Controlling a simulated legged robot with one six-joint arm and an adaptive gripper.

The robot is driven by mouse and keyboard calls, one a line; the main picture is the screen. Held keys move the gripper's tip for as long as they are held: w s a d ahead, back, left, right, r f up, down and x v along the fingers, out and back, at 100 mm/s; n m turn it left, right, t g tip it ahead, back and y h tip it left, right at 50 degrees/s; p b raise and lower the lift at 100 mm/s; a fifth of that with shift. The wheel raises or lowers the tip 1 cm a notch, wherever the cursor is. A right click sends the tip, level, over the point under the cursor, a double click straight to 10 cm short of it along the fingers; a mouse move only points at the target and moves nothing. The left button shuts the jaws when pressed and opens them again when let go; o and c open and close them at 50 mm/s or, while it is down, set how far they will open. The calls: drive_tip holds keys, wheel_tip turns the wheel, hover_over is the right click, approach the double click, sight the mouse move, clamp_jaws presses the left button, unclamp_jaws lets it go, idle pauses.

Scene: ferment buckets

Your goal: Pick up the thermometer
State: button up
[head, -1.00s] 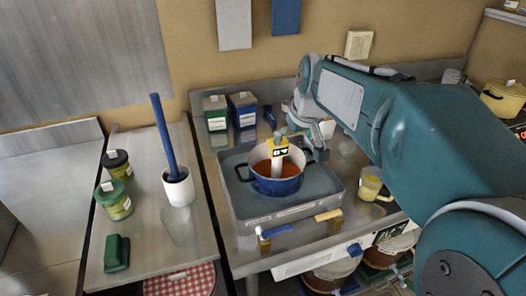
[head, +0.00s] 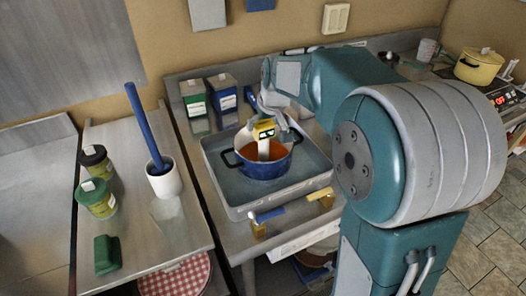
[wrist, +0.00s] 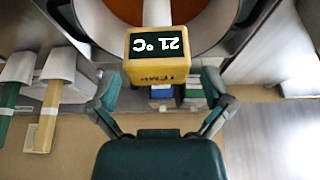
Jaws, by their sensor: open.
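The thermometer (head: 264,131) has a yellow head with a dark display and a pale stem. It stands in the blue pot (head: 262,168), its stem going down into orange-brown liquid. In the wrist view the thermometer head (wrist: 157,68) reads 21 °C, upside down. My gripper (wrist: 160,110) is open in the wrist view, its two fingers apart on either side of the head's near edge. In the head view my gripper (head: 270,112) is small and partly hidden by my arm, close above the thermometer.
The pot stands in a grey tray (head: 222,190) on the steel counter. Green (head: 195,100) and blue (head: 223,98) boxes stand behind it. A white holder (head: 165,182) with a blue-handled tool is left. A yellow pot (head: 478,68) stands far right.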

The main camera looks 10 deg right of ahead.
sight(264, 146)
drive_tip(key=x, duration=0.3)
drive_tip(key=shift+w+f, duration=0.1)
drive_tip(key=shift+w, duration=0.05)
drive_tip(key=c, duration=1.1)
